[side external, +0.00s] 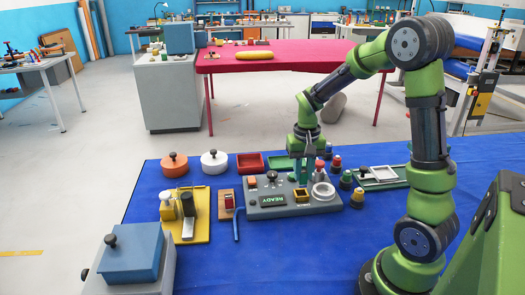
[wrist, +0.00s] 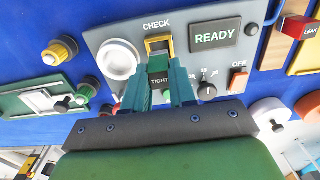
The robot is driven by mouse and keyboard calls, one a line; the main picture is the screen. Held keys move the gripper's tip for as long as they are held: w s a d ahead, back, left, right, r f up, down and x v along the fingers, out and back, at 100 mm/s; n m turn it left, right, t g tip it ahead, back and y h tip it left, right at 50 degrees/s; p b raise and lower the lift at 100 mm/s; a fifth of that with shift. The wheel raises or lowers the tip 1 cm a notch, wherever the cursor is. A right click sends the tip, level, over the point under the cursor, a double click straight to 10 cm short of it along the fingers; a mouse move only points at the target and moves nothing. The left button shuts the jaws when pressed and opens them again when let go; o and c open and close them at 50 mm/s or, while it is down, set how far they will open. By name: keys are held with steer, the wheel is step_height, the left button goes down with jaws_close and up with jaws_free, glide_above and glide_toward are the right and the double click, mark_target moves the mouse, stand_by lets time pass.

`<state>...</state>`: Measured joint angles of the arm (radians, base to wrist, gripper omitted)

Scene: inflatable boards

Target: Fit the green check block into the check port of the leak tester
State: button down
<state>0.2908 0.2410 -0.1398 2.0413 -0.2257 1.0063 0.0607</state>
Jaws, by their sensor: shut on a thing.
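The grey leak tester (side external: 262,212) stands on the blue table top, with a lit READY display (side external: 272,200); the display also shows in the wrist view (wrist: 215,38). Its check port (wrist: 148,43) is a yellow-framed square opening under the word CHECK; the port also shows in the side view (side external: 302,197). My gripper (wrist: 158,88) points down at the tester and is shut on the green check block (wrist: 158,70), which carries the word TIGHT. In the wrist view the block is just below the port opening. Its lower end is hard to see, and I cannot tell its exact height.
A white round cup (wrist: 118,62) sits beside the port on the tester. Coloured fittings (side external: 337,163) and a green-framed fixture (side external: 380,184) stand right. A yellow fixture (side external: 200,232) stands left.

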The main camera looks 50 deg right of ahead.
mark_target(302, 183)
steer(key=shift+f, duration=2.1)
steer(key=shift+f, duration=0.1)
steer(key=c, duration=0.9)
jaws_free()
steer(key=shift+f, duration=0.1)
step_height(302, 183, up, 12)
steer(key=shift+f, duration=0.1)
steer(key=s+a+r+n+t, duration=0.1)
steer(key=s+a+r+t, duration=0.1)
steer(key=a, duration=0.4)
steer(key=s+a+r+n+t+y, duration=0.1)
steer(key=s+a+r+n+t, duration=0.1)
steer(key=s+a, duration=0.2)
steer(key=s+a+r+n+t+y, duration=0.1)
steer(key=s+a+r+n+t, duration=0.1)
steer(key=a, duration=0.5)
steer(key=shift+s+a+r+t, duration=0.3)
steer(key=shift+s+r+t, duration=0.15)
steer(key=shift+r+t, duration=0.15)
